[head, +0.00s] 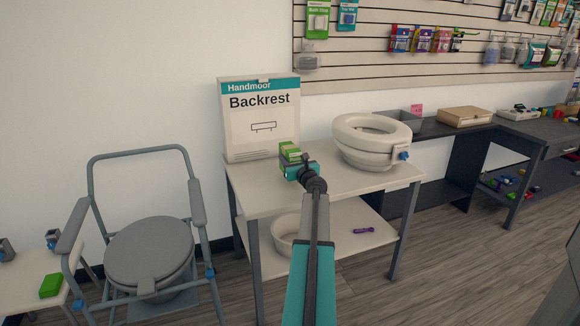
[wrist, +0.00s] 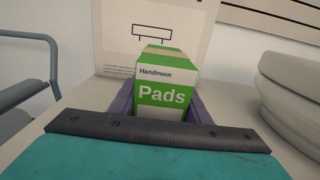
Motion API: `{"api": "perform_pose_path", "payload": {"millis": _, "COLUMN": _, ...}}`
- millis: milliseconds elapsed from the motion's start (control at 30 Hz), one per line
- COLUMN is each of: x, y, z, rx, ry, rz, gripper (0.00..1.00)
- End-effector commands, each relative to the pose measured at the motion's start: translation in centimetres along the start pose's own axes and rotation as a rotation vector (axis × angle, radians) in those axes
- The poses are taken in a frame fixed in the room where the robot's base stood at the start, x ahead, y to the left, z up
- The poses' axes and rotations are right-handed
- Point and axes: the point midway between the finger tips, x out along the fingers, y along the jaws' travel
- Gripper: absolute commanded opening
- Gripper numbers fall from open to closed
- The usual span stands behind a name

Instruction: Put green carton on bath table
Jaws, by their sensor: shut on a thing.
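The green carton (wrist: 164,93), labelled "Handmoor Pads", stands upright between the fingers of my gripper (wrist: 165,106) in the wrist view. In the head view the carton (head: 290,151) shows at the end of my arm, over the left part of the white table (head: 260,190). My gripper (head: 294,162) is shut on it. The carton's lower end is hidden by the gripper, so I cannot tell whether it touches the tabletop. The table also holds a "Backrest" box (head: 258,120) behind the carton and a raised toilet seat (head: 370,140) to the right.
A lower shelf holds a white basin (head: 284,232) and a purple item (head: 368,230). A grey commode chair (head: 150,250) stands left. A green box (head: 51,286) lies on a low white surface at far left. A dark desk (head: 440,128) with a wooden box (head: 466,116) adjoins at right.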

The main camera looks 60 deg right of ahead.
Motion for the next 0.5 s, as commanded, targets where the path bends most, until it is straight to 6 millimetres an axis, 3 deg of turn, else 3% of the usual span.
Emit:
{"api": "perform_pose_path", "payload": {"millis": 400, "x": 1.1, "y": -0.3, "z": -0.1, "rx": 0.000, "ry": -0.001, "rz": 0.000, "gripper": 0.15}}
{"api": "perform_pose_path", "payload": {"millis": 500, "x": 0.8, "y": -0.2, "z": -1.8, "rx": 0.001, "ry": 0.001, "rz": 0.000, "gripper": 0.15}}
